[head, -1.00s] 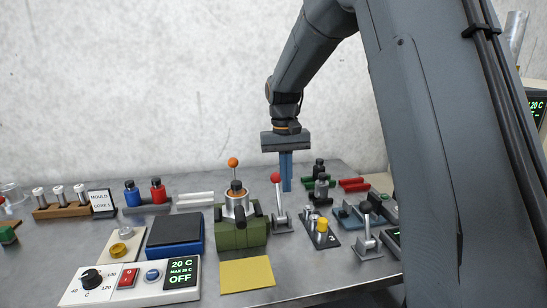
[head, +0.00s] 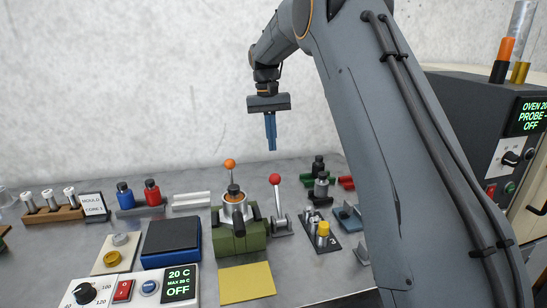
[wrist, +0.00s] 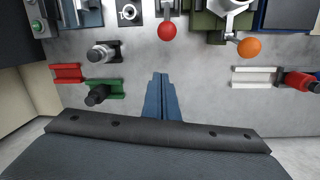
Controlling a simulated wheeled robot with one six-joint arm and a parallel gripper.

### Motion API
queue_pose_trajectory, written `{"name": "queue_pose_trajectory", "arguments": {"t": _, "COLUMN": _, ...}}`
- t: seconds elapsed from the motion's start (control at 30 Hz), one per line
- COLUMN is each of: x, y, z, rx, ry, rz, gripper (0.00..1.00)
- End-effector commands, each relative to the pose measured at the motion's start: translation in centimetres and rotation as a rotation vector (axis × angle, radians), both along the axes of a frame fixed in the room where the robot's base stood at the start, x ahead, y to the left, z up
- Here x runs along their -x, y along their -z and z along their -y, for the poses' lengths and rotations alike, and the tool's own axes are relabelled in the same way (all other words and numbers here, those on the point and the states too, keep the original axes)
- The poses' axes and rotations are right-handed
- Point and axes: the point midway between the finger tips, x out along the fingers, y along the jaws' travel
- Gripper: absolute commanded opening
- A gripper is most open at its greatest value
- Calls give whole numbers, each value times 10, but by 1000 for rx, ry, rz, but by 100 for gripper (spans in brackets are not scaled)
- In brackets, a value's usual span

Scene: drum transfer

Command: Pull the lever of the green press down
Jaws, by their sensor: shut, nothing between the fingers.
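The green press (head: 238,240) stands on the bench with a silver cylinder on top. Its lever ends in an orange ball (head: 230,164), standing up at the back of the press. In the wrist view the orange ball (wrist: 249,47) is right of and ahead of my fingertips, with part of the green press (wrist: 207,24) beyond it. My gripper (head: 272,147) points down with its blue fingers shut and empty. It hangs above the back of the bench, higher than the orange ball and right of it, apart from it. The shut fingers also show in the wrist view (wrist: 160,77).
A separate lever with a red ball (head: 275,180) stands just right of the press. A blue box (head: 171,243) is at its left and a yellow sheet (head: 247,282) in front. Red and blue bottles (head: 152,192) are at the back left. An oven (head: 480,130) stands at right.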

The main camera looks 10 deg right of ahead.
Motion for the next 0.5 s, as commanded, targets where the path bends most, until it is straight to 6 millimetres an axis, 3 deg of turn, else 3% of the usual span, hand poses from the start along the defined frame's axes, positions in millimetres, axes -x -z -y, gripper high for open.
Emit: {"name": "queue_pose_trajectory", "arguments": {"t": 0.5, "x": 10, "y": 92, "z": 6, "rx": 0, "ry": 0, "rz": -4, "gripper": 0}}
